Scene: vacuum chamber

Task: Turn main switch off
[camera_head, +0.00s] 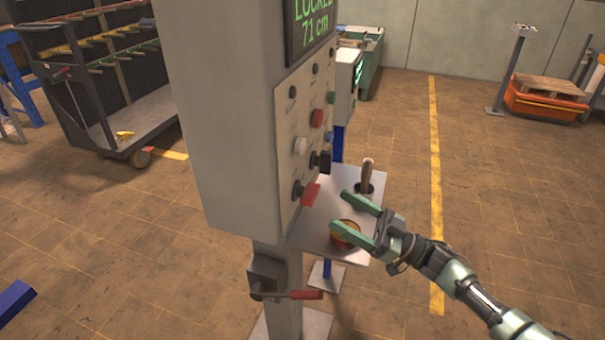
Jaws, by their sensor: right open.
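A tall grey control cabinet (225,120) stands in the middle, with a pale switch panel (310,130) on its right side. A red handle (310,194) sticks out low on the panel and looks like the main switch. A black knob (320,160) is just above it, with several coloured buttons higher up. My right gripper (341,211) is open and points left, its fingertips a little right of and below the red handle in the picture. I see no contact between them. My left gripper is not in view.
A grey shelf (310,232) beside the cabinet holds a red can (345,232), partly behind my gripper, and a dark cup with a wooden-handled tool (367,175). A red-handled crank (300,295) sticks out below the cabinet.

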